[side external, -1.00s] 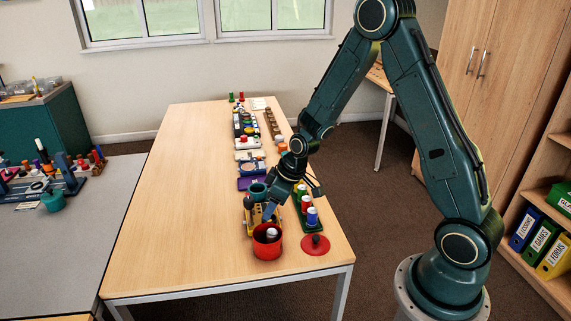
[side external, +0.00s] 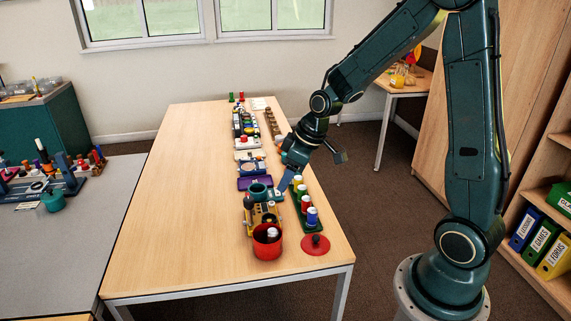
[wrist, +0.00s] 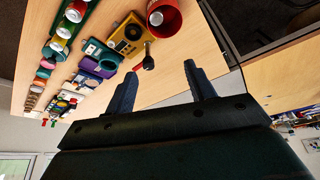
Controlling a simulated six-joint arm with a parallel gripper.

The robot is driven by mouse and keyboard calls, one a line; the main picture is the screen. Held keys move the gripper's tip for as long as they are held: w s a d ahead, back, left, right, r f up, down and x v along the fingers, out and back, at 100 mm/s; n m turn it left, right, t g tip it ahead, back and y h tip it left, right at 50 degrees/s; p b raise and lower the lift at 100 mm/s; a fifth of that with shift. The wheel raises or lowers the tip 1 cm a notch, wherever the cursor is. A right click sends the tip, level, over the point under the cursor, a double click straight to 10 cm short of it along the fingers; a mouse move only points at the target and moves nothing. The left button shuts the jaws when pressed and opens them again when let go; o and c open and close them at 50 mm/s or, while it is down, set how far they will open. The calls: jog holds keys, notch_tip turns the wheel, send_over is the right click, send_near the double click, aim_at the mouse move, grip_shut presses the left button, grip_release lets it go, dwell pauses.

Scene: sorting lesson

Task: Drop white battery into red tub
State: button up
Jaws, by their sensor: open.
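The red tub (side external: 267,248) stands open near the front edge of the wooden table. A white battery (side external: 272,232) is inside it, its pale end showing at the mouth; its lower part is hidden by the wall. In the wrist view the tub (wrist: 175,26) is at the top, with the battery's pale end (wrist: 156,18) inside. My gripper (side external: 284,186) is above the table, behind and above the tub, apart from it. In the wrist view its two fingers (wrist: 158,80) are spread with nothing between them.
A red lid with a dark knob (side external: 315,244) lies right of the tub. A yellow device (side external: 262,216) is just behind it. A green rack of coloured cylinders (side external: 306,208) stands to the right. Several items line the table behind. The table's left side is clear.

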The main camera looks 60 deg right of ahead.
jog(key=shift+v, duration=1.3)
jog(key=s+a+r+m, duration=0.1)
jog(key=s+a+r, duration=0.2)
jog(key=s+r, duration=0.3)
jog(key=s+a+r+m+t+h, duration=0.1)
jog(key=s+r, duration=0.5)
jog(key=s, duration=0.8)
jog(key=a+m, duration=0.1)
jog(key=a, duration=0.1)
jog(key=shift+a+m, duration=0.3)
jog(key=shift+a, duration=0.1)
